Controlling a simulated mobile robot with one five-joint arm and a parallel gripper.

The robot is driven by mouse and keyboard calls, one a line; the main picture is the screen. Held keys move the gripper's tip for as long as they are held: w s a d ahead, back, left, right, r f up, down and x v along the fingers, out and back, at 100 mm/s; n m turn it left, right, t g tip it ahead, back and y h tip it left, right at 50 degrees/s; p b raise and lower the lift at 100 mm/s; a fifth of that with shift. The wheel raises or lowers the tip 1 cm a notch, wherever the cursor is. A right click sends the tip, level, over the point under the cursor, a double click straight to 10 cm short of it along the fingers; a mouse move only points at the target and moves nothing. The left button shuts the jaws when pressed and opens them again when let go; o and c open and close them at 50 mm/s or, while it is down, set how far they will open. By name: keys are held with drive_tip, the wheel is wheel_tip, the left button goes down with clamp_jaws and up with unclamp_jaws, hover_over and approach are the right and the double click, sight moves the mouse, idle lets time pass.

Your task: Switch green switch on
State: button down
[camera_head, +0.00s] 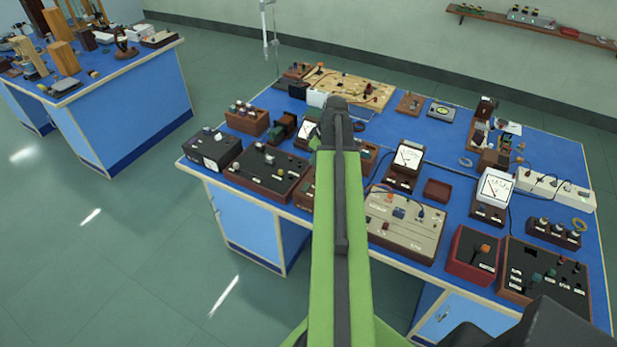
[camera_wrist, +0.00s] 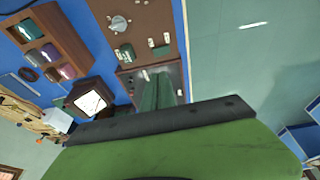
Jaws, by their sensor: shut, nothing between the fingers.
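My gripper (camera_wrist: 160,76) shows in the wrist view as two narrow green fingers side by side, shut and empty. They point at the near edge of a brown panel. In the head view my arm hides it. In the wrist view the panel (camera_wrist: 141,34) carries a grey round knob, a green part (camera_wrist: 161,50) just above my fingertips, and another green part (camera_wrist: 126,52) to its left. I cannot tell which is the green switch or whether it is on. I cannot tell whether my fingers touch the panel.
A white meter (camera_wrist: 90,102) stands left of my fingers, with a brown box (camera_wrist: 45,45) of coloured parts beyond it. In the head view the blue bench (camera_head: 440,130) is crowded with instruments. Another bench (camera_head: 135,100) stands at the left, with open floor (camera_head: 130,230) before it.

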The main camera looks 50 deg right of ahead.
sight(307, 185)
drive_tip(key=b+x, duration=0.9)
drive_tip(key=s+b+x, duration=0.1)
drive_tip(key=b+x, duration=0.3)
drive_tip(key=x, duration=0.1)
drive_tip(key=shift+d+f, duration=0.15)
drive_tip(key=shift+d, duration=0.1)
